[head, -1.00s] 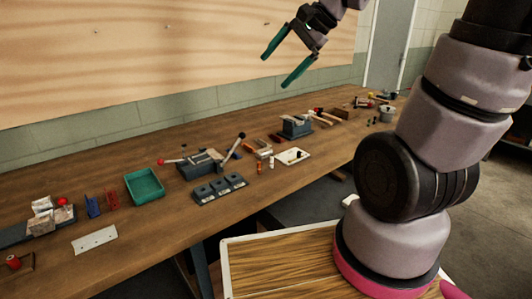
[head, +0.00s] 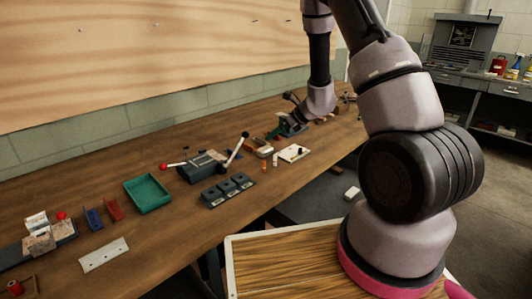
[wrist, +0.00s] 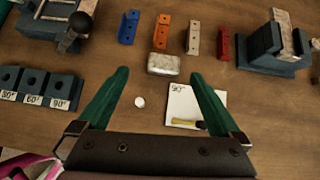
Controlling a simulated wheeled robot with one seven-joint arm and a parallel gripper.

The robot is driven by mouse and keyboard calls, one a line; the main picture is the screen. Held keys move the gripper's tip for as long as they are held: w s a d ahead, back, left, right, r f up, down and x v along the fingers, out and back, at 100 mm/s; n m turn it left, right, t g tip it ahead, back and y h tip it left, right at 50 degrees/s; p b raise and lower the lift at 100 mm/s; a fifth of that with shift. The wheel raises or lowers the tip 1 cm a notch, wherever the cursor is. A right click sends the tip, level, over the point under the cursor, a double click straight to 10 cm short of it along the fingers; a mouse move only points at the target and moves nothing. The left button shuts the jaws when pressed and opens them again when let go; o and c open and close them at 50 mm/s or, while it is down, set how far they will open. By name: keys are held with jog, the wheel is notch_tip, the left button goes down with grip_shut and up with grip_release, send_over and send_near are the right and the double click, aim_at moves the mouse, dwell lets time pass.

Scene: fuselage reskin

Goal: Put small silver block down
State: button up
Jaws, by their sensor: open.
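My gripper (wrist: 159,74) is open, its two green fingers spread above the bench in the wrist view. The small silver block (wrist: 164,64) lies between and just beyond the fingertips, with a gap on each side. It appears to rest on the wooden bench (wrist: 60,137). In the head view my gripper (head: 277,131) is low over the far part of the bench, and its fingers are partly hidden by the arm.
Blue (wrist: 129,27), orange (wrist: 162,31), pale (wrist: 194,38) and red (wrist: 225,43) pieces stand behind the block. A vise (wrist: 272,48) is at right. A white plate (wrist: 190,95) lies under the right finger. A row of dark angle blocks (wrist: 35,85) is at left.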

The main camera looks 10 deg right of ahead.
aim_at(266, 149)
jog(key=shift+m, duration=0.5)
jog(key=w+f, duration=0.1)
jog(key=f, duration=0.1)
jog(key=w+f, duration=0.1)
jog(key=f, duration=0.1)
jog(key=w+a+f, duration=0.1)
jog(key=shift+w+f, duration=0.15)
jog(key=shift+f, duration=0.25)
jog(key=shift+s+f+x, duration=0.1)
jog(key=shift+x, duration=1.3)
jog(key=shift+s+f+x, duration=0.1)
jog(key=shift+x, duration=1.25)
grip_shut()
